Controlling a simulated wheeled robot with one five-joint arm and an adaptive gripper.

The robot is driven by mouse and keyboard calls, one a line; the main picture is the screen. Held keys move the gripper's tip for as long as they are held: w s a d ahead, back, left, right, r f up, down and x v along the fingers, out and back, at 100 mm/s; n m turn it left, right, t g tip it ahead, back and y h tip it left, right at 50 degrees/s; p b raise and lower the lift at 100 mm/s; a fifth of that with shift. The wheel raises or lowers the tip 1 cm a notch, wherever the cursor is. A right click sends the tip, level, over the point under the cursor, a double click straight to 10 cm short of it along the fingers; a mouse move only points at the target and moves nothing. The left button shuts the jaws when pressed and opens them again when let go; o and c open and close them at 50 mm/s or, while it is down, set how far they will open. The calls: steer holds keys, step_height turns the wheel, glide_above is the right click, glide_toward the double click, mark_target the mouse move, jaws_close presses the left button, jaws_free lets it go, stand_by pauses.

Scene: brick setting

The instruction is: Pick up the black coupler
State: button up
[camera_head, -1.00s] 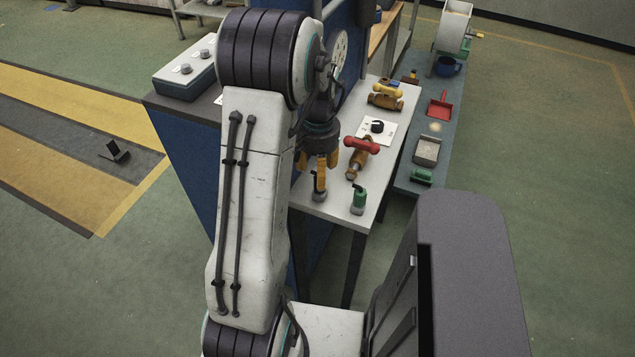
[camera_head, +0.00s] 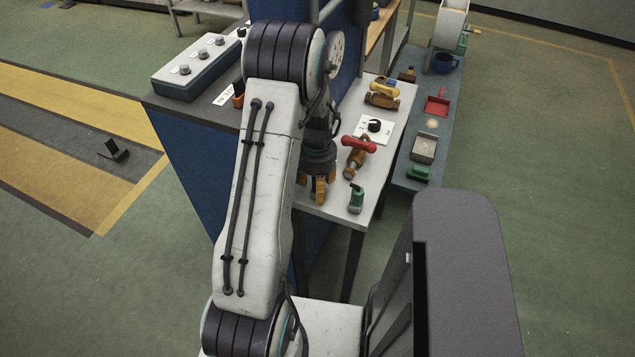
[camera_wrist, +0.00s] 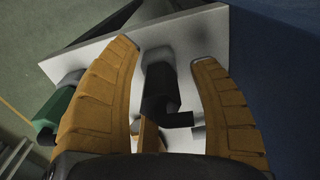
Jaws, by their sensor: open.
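The black coupler (camera_wrist: 160,92) shows in the wrist view as a dark upright cylinder with a short bent piece toward the bottom of the picture. My gripper (camera_wrist: 163,55) is open, with one orange finger on each side of the coupler and visible gaps between. In the head view my gripper (camera_head: 319,192) points down at the near left part of the light worktable (camera_head: 333,211), and it hides the coupler there. I cannot tell from these views how far the fingertips are above the tabletop.
Farther back are a white plate with a black knob (camera_head: 375,126) and a yellow-handled valve (camera_head: 382,97). A blue panel (camera_head: 190,160) borders the table's left side.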

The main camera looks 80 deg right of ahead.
steer(key=shift+o, duration=0.2)
jaws_close()
stand_by(0.3)
steer(key=shift+r, duration=0.1)
